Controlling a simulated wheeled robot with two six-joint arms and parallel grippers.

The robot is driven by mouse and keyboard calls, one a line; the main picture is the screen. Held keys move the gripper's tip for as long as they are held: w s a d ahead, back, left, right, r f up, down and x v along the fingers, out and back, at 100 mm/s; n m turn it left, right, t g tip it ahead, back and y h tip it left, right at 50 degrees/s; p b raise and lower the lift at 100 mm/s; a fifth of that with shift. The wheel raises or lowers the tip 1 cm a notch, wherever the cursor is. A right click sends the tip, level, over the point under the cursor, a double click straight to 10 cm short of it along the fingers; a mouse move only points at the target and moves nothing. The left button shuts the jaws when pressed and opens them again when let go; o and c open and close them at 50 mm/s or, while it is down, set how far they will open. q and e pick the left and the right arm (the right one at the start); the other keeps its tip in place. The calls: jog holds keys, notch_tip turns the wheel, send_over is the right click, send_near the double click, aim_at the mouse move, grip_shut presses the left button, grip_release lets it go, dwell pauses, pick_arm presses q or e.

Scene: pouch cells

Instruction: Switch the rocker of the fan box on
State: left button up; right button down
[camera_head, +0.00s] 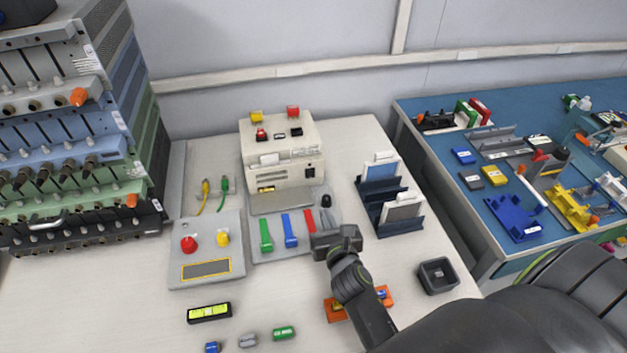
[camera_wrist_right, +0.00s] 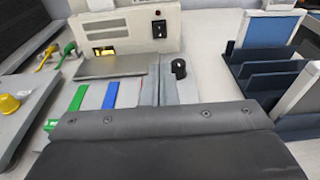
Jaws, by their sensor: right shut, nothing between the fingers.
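The fan box appears to be the beige box (camera_head: 280,160) at the back of the table. Its black rocker (camera_head: 310,172) is on the front face, at the right. In the right wrist view the rocker (camera_wrist_right: 159,27) shows near the top, with a small light mark on it; I cannot tell its position. My right gripper (camera_head: 328,226) is in front of the box, lower and a little to the right, apart from the rocker. Its grey fingers (camera_wrist_right: 161,75) are shut and empty. My left gripper is not in view.
A panel with green (camera_head: 266,234), blue (camera_head: 290,230) and red levers and a black knob (camera_head: 326,200) lies before the box. A dark rack (camera_head: 400,224) stands right. A button panel (camera_head: 207,250) lies left. A black tray (camera_head: 437,276) is at the front right.

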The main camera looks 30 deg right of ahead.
jog(key=shift+w+d+f, duration=0.1)
jog(key=shift+w, duration=0.5)
jog(key=b, duration=0.2)
send_near(311, 173)
jog(key=x, duration=0.5)
jog(key=shift+f, duration=0.3)
jog(key=shift+w+d+r, duration=0.1)
jog(key=shift+w+d, duration=0.1)
jog(key=shift+w, duration=0.45)
jog(key=shift+r, duration=0.15)
jog(key=p, duration=0.3)
jog(key=shift+w+r+g+y, duration=0.3)
jog(key=shift+r, duration=0.05)
jog(key=shift+f, duration=0.4)
jog(key=shift+s+d, duration=0.1)
